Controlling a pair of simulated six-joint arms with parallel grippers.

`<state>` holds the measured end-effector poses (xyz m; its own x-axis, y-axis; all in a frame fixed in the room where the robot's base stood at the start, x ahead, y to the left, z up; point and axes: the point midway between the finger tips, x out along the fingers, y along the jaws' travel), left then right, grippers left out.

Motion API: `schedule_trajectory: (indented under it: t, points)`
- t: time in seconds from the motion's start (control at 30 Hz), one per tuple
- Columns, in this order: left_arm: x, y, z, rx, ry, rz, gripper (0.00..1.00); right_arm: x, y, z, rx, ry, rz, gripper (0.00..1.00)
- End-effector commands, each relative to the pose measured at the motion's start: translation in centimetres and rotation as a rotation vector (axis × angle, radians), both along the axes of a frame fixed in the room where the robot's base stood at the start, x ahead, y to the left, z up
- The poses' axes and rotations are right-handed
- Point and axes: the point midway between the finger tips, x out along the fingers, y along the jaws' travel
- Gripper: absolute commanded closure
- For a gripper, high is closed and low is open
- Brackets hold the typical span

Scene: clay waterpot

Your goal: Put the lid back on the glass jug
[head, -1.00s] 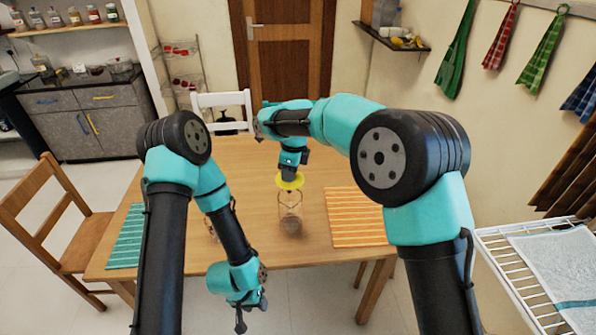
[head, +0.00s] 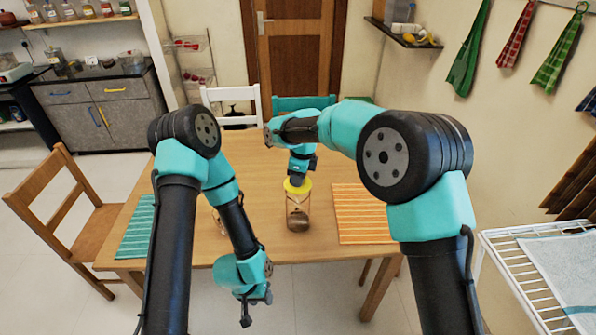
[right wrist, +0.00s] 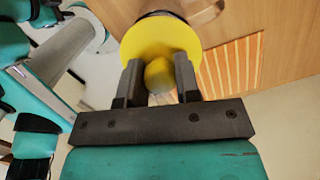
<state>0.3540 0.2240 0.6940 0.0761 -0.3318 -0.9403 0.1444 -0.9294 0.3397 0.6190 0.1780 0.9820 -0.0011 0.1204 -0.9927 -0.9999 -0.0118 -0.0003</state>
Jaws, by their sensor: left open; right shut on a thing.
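The yellow lid (head: 298,187) is at the mouth of the clear glass jug (head: 298,212), which stands upright on the table with something brown in its lower part. I cannot tell whether the lid is fully seated or just above the rim. My right gripper (head: 296,179) is above the lid. In the right wrist view, the fingers of that gripper (right wrist: 160,82) are shut on the round knob of the lid (right wrist: 150,42). The lid hides most of the jug there. My left gripper (head: 252,302) is open and empty, low in front of the table's near edge.
An orange striped mat (head: 362,214) lies right of the jug and a green mat (head: 137,227) at the table's left end. A glass item shows partly behind my left arm. A wooden chair (head: 62,215) stands at the left and a white chair (head: 232,97) behind the table.

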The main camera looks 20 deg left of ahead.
Motion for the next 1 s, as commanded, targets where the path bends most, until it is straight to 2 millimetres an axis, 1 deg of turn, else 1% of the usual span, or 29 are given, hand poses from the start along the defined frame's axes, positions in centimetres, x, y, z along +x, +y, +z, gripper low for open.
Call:
schedule_trajectory:
  t: [0.2, 0.4, 1.0]
  points:
    - [0.0, 0.0, 0.0, 0.0, 0.0, 0.0, 0.57, 0.0, 0.0, -1.6, 0.0, 0.0, 0.0, 0.93]
    - [0.0, 0.0, 0.0, 0.0, 0.0, 0.0, 0.57, 0.0, 0.0, -2.5, 0.0, 0.0, -0.001, 0.93]
    - [0.0, 0.0, 0.0, 0.0, 0.0, 0.0, 0.57, 0.0, 0.0, -2.6, 0.0, 0.0, -0.001, 0.93]
